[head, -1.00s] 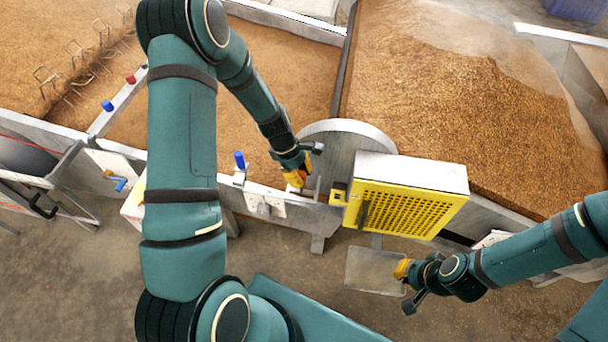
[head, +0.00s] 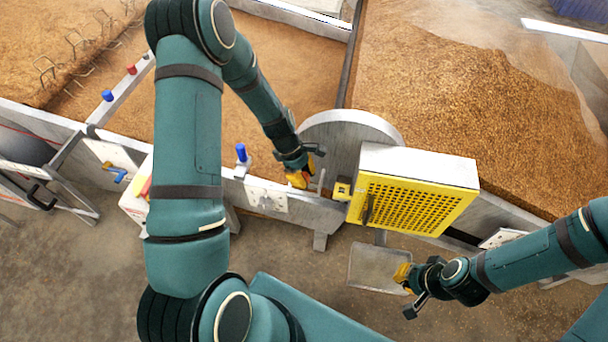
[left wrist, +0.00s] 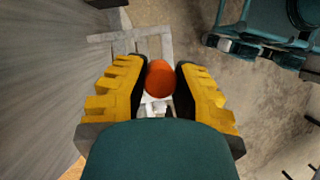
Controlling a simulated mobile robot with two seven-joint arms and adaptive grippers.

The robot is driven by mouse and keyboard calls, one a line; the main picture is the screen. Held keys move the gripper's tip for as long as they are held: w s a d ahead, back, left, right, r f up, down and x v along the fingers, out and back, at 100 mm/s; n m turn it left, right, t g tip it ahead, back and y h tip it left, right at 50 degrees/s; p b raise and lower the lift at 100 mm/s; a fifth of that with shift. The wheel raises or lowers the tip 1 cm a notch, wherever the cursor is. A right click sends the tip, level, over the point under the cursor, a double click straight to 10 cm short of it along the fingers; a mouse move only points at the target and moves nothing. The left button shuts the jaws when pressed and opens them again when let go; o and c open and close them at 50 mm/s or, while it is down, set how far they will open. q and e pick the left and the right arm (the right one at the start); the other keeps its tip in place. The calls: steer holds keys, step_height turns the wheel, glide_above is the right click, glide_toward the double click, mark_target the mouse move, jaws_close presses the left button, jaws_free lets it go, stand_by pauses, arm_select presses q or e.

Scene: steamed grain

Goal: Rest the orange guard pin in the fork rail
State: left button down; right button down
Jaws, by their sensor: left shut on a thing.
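The orange guard pin (left wrist: 158,79) shows in the left wrist view as a round orange end between the two yellow-and-black fingers. My left gripper (head: 298,181) is shut on it, just above the grey rail beside the yellow guard box; it also shows in the left wrist view (left wrist: 160,88). In the head view the fingers hide the pin. I cannot make out the fork for certain; a small upright grey post (head: 321,181) stands just right of my left gripper.
A yellow perforated guard (head: 410,208) on a white box stands right of my left gripper. A grey round plate (head: 350,135) rises behind. A blue-topped pin (head: 241,153) stands to the left on the rail. Grain beds lie behind; a tray (head: 377,268) hangs below.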

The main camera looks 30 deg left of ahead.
arm_select(q)
steer(key=shift+f+b, duration=0.75)
steer(key=shift+f, duration=0.45)
steer(key=c, duration=0.8)
jaws_free()
steer(key=shift+r, duration=0.1)
steer(key=v, duration=1.1)
steer(key=shift+a+r, duration=0.25)
steer(key=shift+r, duration=0.1)
